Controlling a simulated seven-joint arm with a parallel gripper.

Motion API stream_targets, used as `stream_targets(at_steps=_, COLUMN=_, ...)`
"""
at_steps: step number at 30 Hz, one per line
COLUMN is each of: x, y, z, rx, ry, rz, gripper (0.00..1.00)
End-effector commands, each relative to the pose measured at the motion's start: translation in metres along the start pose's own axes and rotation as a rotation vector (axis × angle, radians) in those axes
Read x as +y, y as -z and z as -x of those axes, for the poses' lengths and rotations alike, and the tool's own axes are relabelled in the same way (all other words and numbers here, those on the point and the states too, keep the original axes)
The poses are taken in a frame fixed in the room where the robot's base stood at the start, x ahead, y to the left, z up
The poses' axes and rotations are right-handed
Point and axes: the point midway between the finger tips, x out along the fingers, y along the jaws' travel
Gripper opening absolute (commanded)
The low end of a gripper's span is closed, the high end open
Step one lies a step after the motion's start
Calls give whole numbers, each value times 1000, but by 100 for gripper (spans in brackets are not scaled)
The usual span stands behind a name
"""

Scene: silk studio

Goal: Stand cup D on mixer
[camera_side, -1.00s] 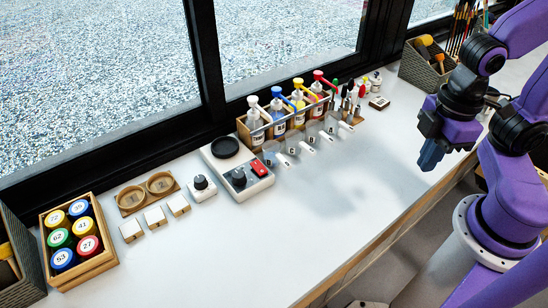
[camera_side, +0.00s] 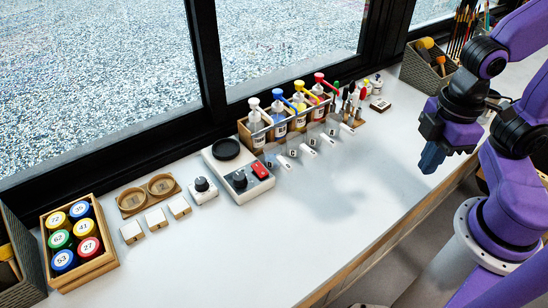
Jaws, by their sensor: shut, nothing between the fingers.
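The mixer (camera_side: 236,190) is a white box with a round black plate (camera_side: 225,149), black knobs and a red switch. It stands near the middle of the bench. Clear cups with small letter labels stand in a slanting row to its right. My gripper (camera_side: 431,158) is above the bench's right part, pointing down, well to the right of the cups. It is shut and empty.
A wooden rack of pump bottles (camera_side: 283,120) stands behind the cups. White labelled pieces lie in front of them. Left of the mixer are a small knob unit (camera_side: 203,191), white blocks (camera_side: 156,218) and a box of coloured lids (camera_side: 76,240). The front bench is clear.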

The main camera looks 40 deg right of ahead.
Motion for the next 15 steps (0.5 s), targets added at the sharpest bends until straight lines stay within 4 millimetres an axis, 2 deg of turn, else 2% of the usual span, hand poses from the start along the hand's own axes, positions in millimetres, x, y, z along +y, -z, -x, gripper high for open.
stream_targets(at_steps=14, x=0, y=0, z=0, rx=0, ry=0, rz=0, gripper=0)
stream_targets(at_steps=15, x=0, y=0, z=0, rx=0, ry=0, rz=-1, gripper=13)
